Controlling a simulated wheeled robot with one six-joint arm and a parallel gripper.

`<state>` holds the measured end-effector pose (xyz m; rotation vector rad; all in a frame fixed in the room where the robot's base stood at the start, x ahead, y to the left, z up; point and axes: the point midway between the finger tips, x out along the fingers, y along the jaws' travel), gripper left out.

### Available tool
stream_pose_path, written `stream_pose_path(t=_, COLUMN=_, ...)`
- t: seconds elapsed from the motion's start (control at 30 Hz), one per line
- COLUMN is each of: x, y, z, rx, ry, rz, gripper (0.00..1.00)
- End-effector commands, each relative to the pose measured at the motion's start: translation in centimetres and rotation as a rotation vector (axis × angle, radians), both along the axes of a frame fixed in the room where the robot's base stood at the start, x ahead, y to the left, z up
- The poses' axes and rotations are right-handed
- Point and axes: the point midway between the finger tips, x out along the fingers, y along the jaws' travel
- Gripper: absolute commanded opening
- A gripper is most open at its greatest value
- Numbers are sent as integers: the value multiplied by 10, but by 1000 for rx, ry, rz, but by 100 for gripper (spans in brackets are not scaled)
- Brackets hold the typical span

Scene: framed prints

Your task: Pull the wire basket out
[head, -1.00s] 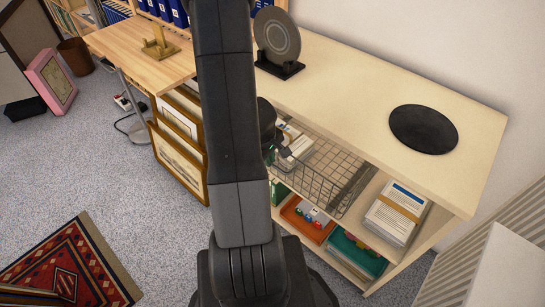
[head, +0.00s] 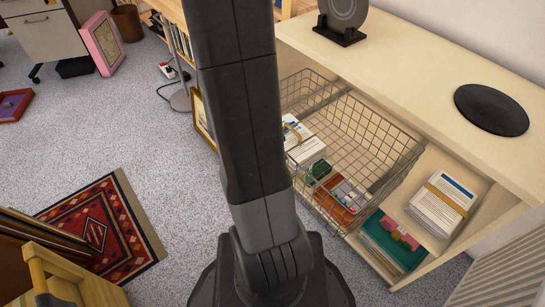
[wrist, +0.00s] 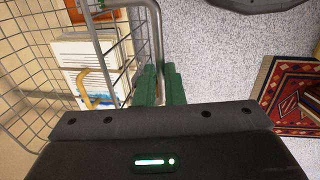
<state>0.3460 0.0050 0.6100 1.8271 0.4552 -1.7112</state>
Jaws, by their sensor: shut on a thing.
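The wire basket (head: 362,140) juts out from the opening under the pale shelf top in the head view. A banded stack of papers (head: 303,140) shows inside its left end. In the wrist view the basket's mesh and rim (wrist: 128,45) fill the left side, with papers (wrist: 85,65) showing through the wires. My gripper (wrist: 160,70) has its green fingers closed on the basket's rim bar. In the head view my own arm hides the gripper and the basket's near left part.
The pale cabinet (head: 420,90) carries a black disc (head: 490,109).

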Motion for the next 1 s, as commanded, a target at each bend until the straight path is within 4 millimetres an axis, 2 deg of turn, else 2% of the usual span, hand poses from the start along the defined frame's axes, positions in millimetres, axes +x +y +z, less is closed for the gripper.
stream_pose_path(t=0.43, x=-2, y=2, z=0, rx=-1, ry=2, rz=0, gripper=0)
stream_pose_path(t=0.5, x=-2, y=1, z=0, rx=-1, ry=2, rz=0, gripper=19)
stream_pose_path(t=0.57, x=-2, y=2, z=0, rx=-1, ry=2, rz=0, gripper=30)
stream_pose_path(t=0.87, x=-1, y=2, z=1, rx=0, ry=0, rz=0, gripper=31)
stream_pose_path(t=1.0, x=-2, y=3, z=14, rx=0, ry=-3, rz=2, gripper=31)
